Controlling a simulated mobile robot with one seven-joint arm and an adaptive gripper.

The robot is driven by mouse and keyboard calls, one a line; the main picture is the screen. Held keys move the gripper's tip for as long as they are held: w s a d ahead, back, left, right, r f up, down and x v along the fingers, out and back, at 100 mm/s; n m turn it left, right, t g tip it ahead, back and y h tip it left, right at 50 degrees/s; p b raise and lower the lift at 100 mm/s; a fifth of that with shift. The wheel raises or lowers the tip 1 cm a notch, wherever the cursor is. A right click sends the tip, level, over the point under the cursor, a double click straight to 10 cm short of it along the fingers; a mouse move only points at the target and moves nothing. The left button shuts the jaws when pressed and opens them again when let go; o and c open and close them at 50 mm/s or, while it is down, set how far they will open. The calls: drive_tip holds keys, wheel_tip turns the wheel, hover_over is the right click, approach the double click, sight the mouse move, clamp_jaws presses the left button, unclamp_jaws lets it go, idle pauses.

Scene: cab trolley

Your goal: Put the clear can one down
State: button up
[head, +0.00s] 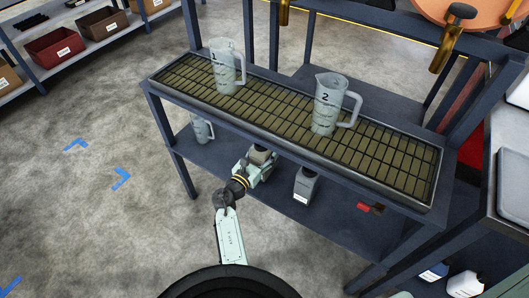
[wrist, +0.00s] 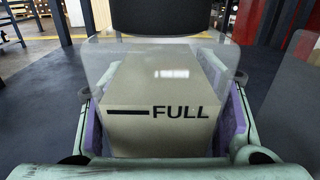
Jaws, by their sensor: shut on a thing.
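The clear can (wrist: 163,75) fills the middle of the wrist view. It is see-through, with a beige filling, a black line and the word FULL on its face, and a dark part above. My gripper (head: 262,163) is shut on it, with one purple-padded finger on each side. In the head view my gripper reaches in at the lower shelf (head: 232,158), under the trolley's grated top. The can is mostly hidden there by the shelf edge and gripper. I cannot tell whether its base touches the shelf.
A grey bottle with a white label (head: 305,186) stands on the lower shelf just right of my gripper. A clear jug (head: 202,128) stands further left, and a red object (head: 364,207) lies at right. Jugs 1 (head: 226,68) and 2 (head: 329,104) stand on the grate above.

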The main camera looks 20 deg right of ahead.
drive_tip(key=shift+f, duration=0.1)
drive_tip(key=shift+f, duration=0.1)
drive_tip(key=o, duration=1.2)
drive_tip(key=shift+f, duration=0.25)
drive_tip(key=o, duration=0.5)
drive_tip(key=shift+r, duration=0.1)
drive_tip(key=b+v, duration=0.1)
drive_tip(key=v, duration=1.1)
drive_tip(key=shift+b, duration=0.35)
drive_tip(key=shift+r, duration=0.1)
